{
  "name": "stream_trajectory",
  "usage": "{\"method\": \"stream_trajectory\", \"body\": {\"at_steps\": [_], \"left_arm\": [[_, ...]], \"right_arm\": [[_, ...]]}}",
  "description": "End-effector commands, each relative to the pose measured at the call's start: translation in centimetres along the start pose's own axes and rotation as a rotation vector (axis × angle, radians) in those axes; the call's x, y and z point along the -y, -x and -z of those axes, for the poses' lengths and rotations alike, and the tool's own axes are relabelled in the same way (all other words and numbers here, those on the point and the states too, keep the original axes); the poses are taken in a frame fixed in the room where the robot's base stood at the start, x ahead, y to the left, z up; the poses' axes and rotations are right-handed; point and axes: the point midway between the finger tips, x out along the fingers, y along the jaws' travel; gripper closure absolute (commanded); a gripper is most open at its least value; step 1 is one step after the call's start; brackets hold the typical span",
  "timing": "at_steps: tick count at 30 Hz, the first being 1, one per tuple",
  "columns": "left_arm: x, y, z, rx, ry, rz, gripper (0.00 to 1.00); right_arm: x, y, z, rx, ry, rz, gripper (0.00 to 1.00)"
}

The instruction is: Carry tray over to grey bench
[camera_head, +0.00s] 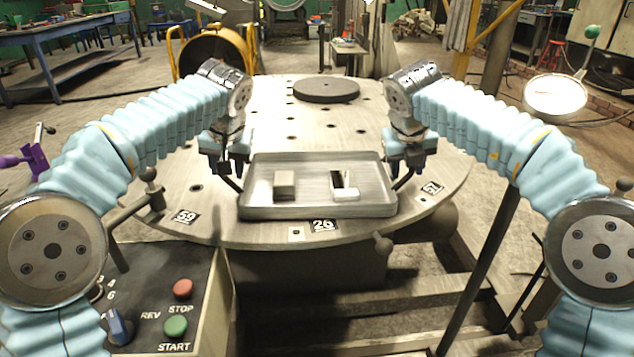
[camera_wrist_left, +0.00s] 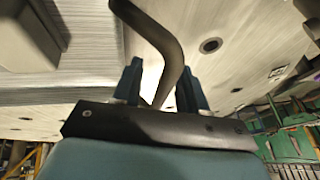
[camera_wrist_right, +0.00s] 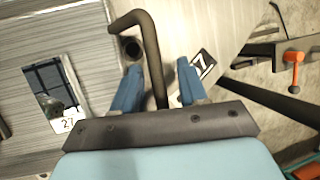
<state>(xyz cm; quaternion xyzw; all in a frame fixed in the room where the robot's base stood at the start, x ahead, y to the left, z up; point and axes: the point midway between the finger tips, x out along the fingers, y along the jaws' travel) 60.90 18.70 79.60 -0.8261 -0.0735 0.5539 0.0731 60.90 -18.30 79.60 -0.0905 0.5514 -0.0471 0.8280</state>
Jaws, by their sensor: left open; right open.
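The metal tray (camera_head: 318,212) lies flat near the front edge of a round steel table. It holds a small grey-beige block (camera_head: 284,185) and a white piece with a dark part (camera_head: 346,193). My left gripper (camera_head: 228,172) is at the tray's left end; in the left wrist view the dark bent handle (camera_wrist_left: 168,45) passes between its open fingers (camera_wrist_left: 158,88). My right gripper (camera_head: 407,168) is at the right end; in the right wrist view the other handle (camera_wrist_right: 150,50) stands between its open fingers (camera_wrist_right: 160,88). Neither gripper is closed on a handle.
The round table (camera_head: 300,125) has holes, number plates and a dark disc (camera_head: 326,90) behind the tray. A control box (camera_head: 160,300) stands at front left. A bench with blue legs (camera_head: 60,32) is at back left; I cannot tell if it is the grey bench.

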Motion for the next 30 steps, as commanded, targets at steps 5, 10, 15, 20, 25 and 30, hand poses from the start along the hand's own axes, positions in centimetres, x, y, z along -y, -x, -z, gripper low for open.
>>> {"method": "stream_trajectory", "body": {"at_steps": [5,10,15,20,25,30], "left_arm": [[0.0,-0.02,0.0,0.0,0.0,0.0,0.58],[0.0,-0.01,0.0,0.0,0.0,0.0,0.79],[0.0,0.0,0.0,0.001,0.0,0.0,1.0],[0.01,0.01,0.0,0.001,0.0,0.001,1.0],[0.01,0.01,0.0,0.001,0.0,0.001,1.0],[0.07,0.26,0.11,-0.002,0.001,0.0,1.0]], "right_arm": [[0.02,-0.01,0.0,0.0,0.0,0.0,0.58],[0.02,0.01,0.0,0.0,0.0,0.0,0.79],[0.03,0.02,0.0,0.0,0.0,0.001,1.0],[0.03,0.04,0.0,0.0,-0.001,0.001,1.0],[0.04,0.05,-0.01,0.0,-0.001,0.001,1.0],[0.09,0.31,-0.12,0.003,-0.001,0.0,1.0]]}}
